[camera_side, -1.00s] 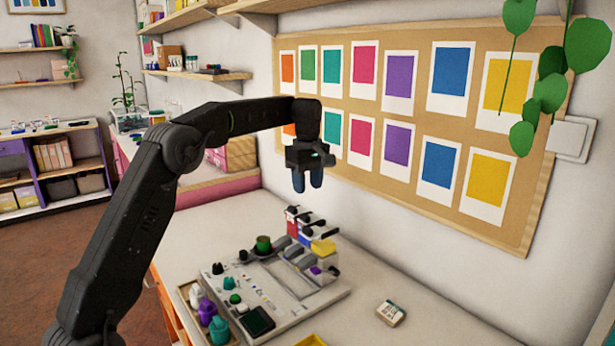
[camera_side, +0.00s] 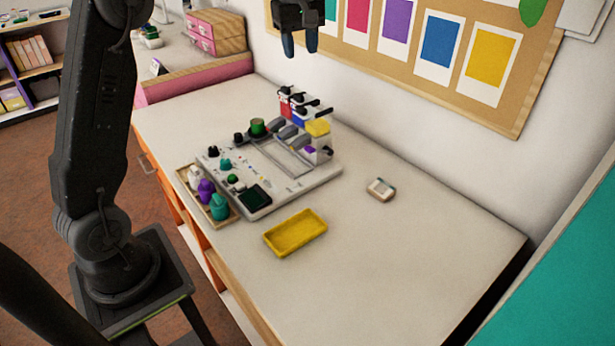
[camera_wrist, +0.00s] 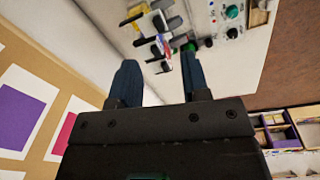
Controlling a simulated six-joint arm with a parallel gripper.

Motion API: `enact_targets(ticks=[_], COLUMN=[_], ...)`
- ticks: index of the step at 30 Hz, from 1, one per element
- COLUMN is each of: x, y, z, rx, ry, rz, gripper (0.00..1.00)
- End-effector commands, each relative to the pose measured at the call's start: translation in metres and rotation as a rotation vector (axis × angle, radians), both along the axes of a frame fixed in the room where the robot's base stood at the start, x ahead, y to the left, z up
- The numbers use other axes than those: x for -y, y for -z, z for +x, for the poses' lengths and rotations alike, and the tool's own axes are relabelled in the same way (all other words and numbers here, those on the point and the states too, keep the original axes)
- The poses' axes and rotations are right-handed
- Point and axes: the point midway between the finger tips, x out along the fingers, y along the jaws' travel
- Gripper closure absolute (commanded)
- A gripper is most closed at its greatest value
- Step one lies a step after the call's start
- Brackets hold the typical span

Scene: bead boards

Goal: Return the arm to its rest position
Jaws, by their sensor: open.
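My gripper (camera_side: 302,44) hangs high above the far end of the white table, close to the wall with the colour cards. Its two blue fingers point down, are apart and hold nothing. In the wrist view my gripper (camera_wrist: 163,85) shows the same gap between its fingers. The grey bead machine (camera_side: 222,182) stands on the table well below, with nothing touching the gripper. It also shows upside down in the wrist view (camera_wrist: 199,18), beyond the fingertips.
A small tray (camera_side: 228,220) holds white, purple and teal bottles at the near left edge. The pinboard (camera_side: 472,105) is close behind the gripper. The table's right part is clear.

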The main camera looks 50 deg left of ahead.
Motion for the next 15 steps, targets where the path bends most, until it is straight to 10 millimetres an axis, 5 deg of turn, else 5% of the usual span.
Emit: enact_targets(ticks=[6, 15], x=[0.06, 0.119], y=[-0.024, -0.001], z=[-0.072, -0.183], rx=[0.107, 0.238], ry=[0.37, 0.862], rz=[0.069, 0.199], gripper=[0.57, 0.57])
